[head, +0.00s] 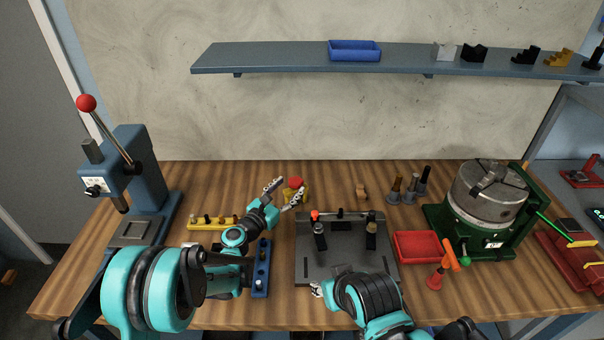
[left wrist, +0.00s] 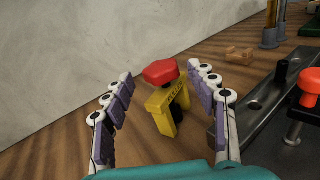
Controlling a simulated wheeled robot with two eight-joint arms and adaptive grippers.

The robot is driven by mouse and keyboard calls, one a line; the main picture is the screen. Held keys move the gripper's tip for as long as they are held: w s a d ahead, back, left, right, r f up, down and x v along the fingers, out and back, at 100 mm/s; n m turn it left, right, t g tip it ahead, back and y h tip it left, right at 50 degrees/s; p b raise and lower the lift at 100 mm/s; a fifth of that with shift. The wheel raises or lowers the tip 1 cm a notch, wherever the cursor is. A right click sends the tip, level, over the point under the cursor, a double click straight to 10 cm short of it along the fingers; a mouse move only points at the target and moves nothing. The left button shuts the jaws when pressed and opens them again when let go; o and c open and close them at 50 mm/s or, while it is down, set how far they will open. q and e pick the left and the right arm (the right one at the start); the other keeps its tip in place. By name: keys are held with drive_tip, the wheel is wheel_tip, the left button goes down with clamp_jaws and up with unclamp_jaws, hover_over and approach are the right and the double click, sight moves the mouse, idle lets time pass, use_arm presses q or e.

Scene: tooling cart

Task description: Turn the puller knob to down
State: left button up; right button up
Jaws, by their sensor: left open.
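The puller is a small yellow block with a red knob (head: 295,183) on top. It stands on the wooden bench near the wall. In the left wrist view the red knob (left wrist: 160,71) sits above the yellow body (left wrist: 166,106), which carries dark lettering on its side. My left gripper (head: 285,192) is open, its fingers spread on either side of the puller. In the left wrist view its two padded fingers (left wrist: 160,88) flank the knob with visible gaps, touching nothing. My right gripper (head: 316,289) is mostly hidden behind its own arm at the front; only a small white tip shows.
A dark fixture plate (head: 345,262) with clamps stands right of the puller. A yellow rack (head: 203,224) and blue rack (head: 261,270) lie left and front. A wooden block (head: 361,192), red tray (head: 417,246) and green-based chuck (head: 490,193) are to the right.

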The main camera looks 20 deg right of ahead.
sight(300, 178)
use_arm(q)
drive_tip(key=shift+w+d+f+n, duration=0.3)
drive_tip(key=shift+d+f+n, duration=0.1)
drive_tip(key=shift+d, duration=0.1)
drive_tip(key=b+x, duration=0.1)
drive_tip(key=x, duration=0.5)
drive_tip(key=shift+w+d+b, duration=0.1)
drive_tip(key=shift+b, duration=0.25)
use_arm(e)
drive_tip(key=shift+f, duration=0.8)
use_arm(q)
drive_tip(key=shift+w+d+r, duration=0.15)
drive_tip(key=shift+w+d, duration=0.2)
drive_tip(key=shift+c, duration=0.3)
drive_tip(key=c, duration=1.2)
drive_tip(key=shift+c, duration=0.3)
